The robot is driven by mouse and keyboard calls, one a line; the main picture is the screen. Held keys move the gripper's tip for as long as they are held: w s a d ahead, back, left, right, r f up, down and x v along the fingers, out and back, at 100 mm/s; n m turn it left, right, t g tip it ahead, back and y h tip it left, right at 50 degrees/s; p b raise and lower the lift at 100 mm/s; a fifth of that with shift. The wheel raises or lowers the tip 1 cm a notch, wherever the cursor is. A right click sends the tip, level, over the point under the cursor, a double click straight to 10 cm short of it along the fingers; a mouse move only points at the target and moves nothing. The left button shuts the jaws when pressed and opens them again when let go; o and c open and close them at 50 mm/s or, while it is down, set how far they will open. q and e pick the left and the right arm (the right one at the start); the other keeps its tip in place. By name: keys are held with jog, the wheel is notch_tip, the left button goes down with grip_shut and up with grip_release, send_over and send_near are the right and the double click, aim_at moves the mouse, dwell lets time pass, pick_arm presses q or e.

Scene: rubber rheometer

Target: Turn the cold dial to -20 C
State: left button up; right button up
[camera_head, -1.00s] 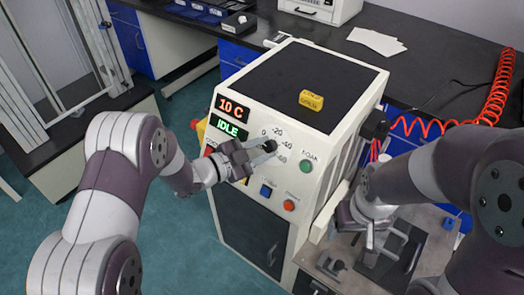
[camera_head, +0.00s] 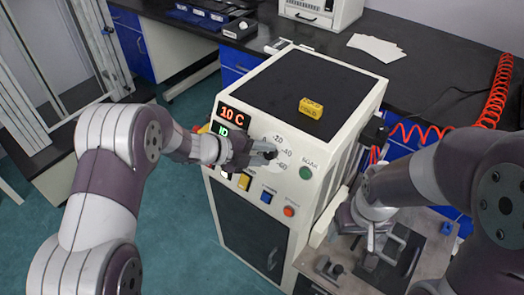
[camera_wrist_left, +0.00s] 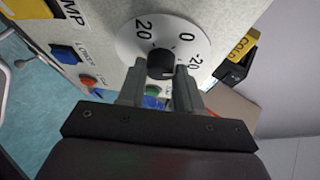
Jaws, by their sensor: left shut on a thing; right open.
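The cold dial is a black knob (camera_wrist_left: 161,63) on a round white scale plate (camera_wrist_left: 133,45) marked 20, 0 and -20 in the left wrist view. My left gripper (camera_head: 270,153) is shut on the knob, with one finger on each side of it. In the head view the gripper covers most of the knob, while -20, -40 and -60 show on the scale (camera_head: 281,150). I cannot tell exactly where the knob points. The red display (camera_head: 232,115) reads 10 C. My right gripper (camera_head: 374,240) is open, low on the right, away from the dial.
The white machine (camera_head: 345,115) carries a green SOAK button (camera_head: 305,173), a blue button (camera_head: 266,196) and a red button (camera_head: 289,211). A yellow block (camera_head: 311,108) sits on its dark top. A coiled red hose (camera_head: 495,90) hangs at the right.

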pick_arm(q)
jog(key=shift+d+r+m+y+p, duration=0.1)
jog(key=shift+m+y+p, duration=0.7)
jog(key=shift+m, duration=0.9)
jog(key=shift+g, duration=0.3)
jog(key=o, duration=1)
jog(key=shift+o, duration=0.2)
jog(key=p+v, duration=0.1)
jog(key=v, duration=1.1)
jog(key=shift+s+r, duration=0.2)
jog(key=shift+r, duration=0.05)
